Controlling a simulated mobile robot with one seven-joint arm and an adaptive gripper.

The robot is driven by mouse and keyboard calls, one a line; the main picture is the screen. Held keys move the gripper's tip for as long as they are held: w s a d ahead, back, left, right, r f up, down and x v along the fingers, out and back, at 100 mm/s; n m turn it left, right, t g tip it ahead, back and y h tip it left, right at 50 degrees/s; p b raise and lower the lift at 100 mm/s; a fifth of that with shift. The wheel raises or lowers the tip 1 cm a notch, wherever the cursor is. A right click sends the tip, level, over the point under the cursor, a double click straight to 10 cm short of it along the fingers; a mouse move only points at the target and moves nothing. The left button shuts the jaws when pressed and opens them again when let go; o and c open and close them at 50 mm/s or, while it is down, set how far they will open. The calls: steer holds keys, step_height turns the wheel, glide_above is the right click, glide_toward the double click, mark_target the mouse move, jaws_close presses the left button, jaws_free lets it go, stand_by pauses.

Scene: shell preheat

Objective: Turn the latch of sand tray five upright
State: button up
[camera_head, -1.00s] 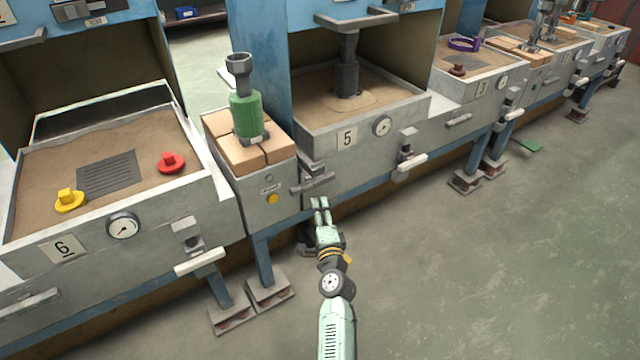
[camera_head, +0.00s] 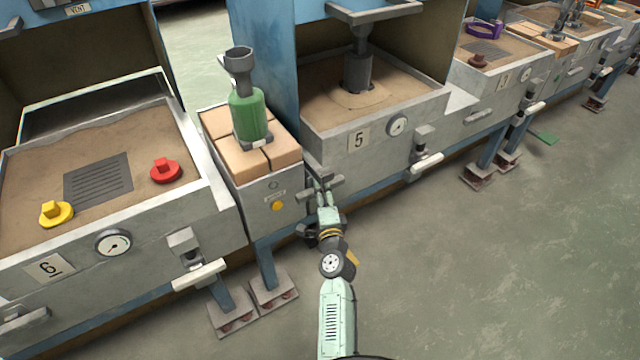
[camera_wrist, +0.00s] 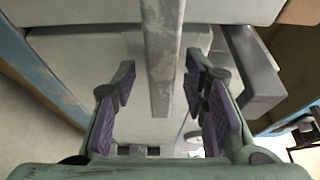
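Sand tray five (camera_head: 330,140) is a grey sand-filled box with a "5" plate and a dial on its front. A pale lever (camera_head: 427,163) hangs roughly level under a bracket at its front right. A grey bar handle (camera_head: 334,182) sticks out at its lower front left. My gripper (camera_head: 318,183) is at this grey handle, well left of the pale lever. In the wrist view my gripper (camera_wrist: 160,80) is open, its purple-padded fingers either side of a grey bar (camera_wrist: 162,50), with gaps showing. The fingertips are partly lost against the handle in the head view.
A brick-topped stand (camera_head: 262,185) with a green-bodied tool (camera_head: 248,115) is left of tray five. Tray six (camera_head: 205,205), with yellow and red knobs in its sand, stands farther left. Blue legs and footplates are below. The floor (camera_head: 480,280) at right is clear.

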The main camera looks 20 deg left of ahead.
steer(key=shift+c, duration=0.2)
jaws_close()
stand_by(0.4)
steer(key=shift+r, duration=0.1)
